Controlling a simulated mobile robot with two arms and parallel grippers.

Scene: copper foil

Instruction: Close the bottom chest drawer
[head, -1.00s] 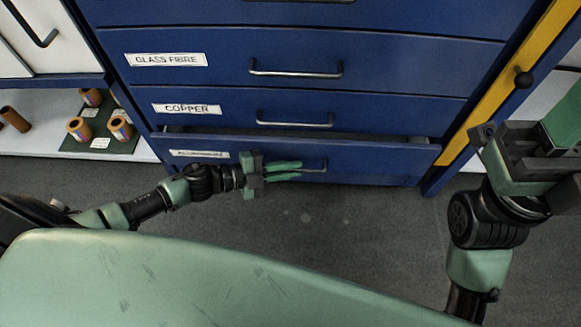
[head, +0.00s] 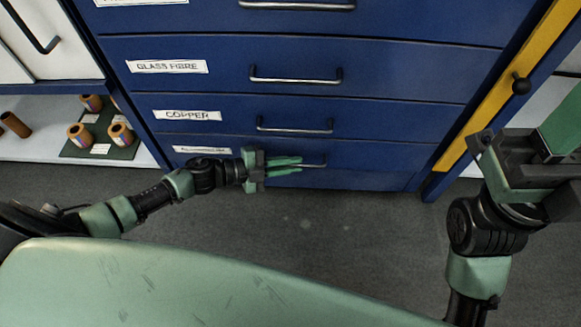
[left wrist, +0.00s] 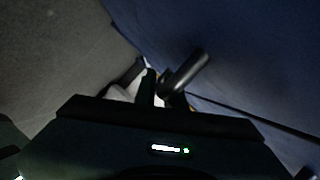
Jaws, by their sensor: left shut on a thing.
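The blue chest's bottom drawer (head: 350,166) has a worn white label (head: 201,150) and a bar handle (head: 318,164). Its front looks about flush with the drawers above, with no open gap visible at its top edge. My left gripper (head: 298,166) reaches in from the left and is shut on this handle; the fingers cover part of the bar. In the left wrist view a dark bar, seemingly the handle (left wrist: 188,74), lies at the fingers against the blue front. My right gripper (head: 530,150) is raised at the right, away from the chest handles; its fingertips are not clear.
The copper drawer (head: 370,121) and glass fibre drawer (head: 400,72) above are shut. A yellow strip (head: 500,95) edges the chest at right. Copper-coloured rolls (head: 80,134) stand on a low shelf at left. Grey floor (head: 330,225) lies clear before the chest.

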